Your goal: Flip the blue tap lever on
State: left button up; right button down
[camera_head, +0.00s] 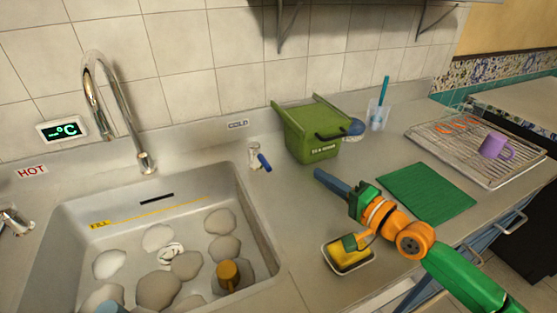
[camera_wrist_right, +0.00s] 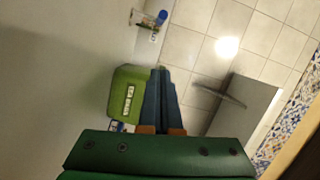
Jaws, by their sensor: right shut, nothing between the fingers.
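The blue tap lever (camera_head: 264,162) is on a small white tap on the counter just right of the sink, below a small label on the back ledge. It hangs down toward the lower right. In the right wrist view the blue lever (camera_wrist_right: 161,17) shows near the top. My right gripper (camera_head: 319,174) is shut and empty, with blue fingers pointing left toward the lever. A clear gap lies between the fingertips and the lever. In the right wrist view the closed fingers (camera_wrist_right: 160,72) are in the middle.
A green bin (camera_head: 312,130) stands right of the lever, behind my right gripper. A yellow sponge in a dish (camera_head: 349,257) lies below my right arm. A green mat (camera_head: 425,192) is at right. Counter between lever and gripper is clear.

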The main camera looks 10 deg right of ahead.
jog(key=b, duration=0.1)
send_near(260, 157)
jog(key=w+d, duration=0.3)
jog(key=w, duration=0.2)
jog(key=shift+d, duration=0.4)
jog(key=a+p, duration=0.3)
jog(key=shift+a+p, duration=0.15)
jog(key=shift+p, duration=0.2)
jog(key=shift+s+a+f, duration=0.15)
jog(key=shift+a, duration=0.1)
jog(key=shift+a+f, duration=0.1)
jog(key=shift+f, duration=0.05)
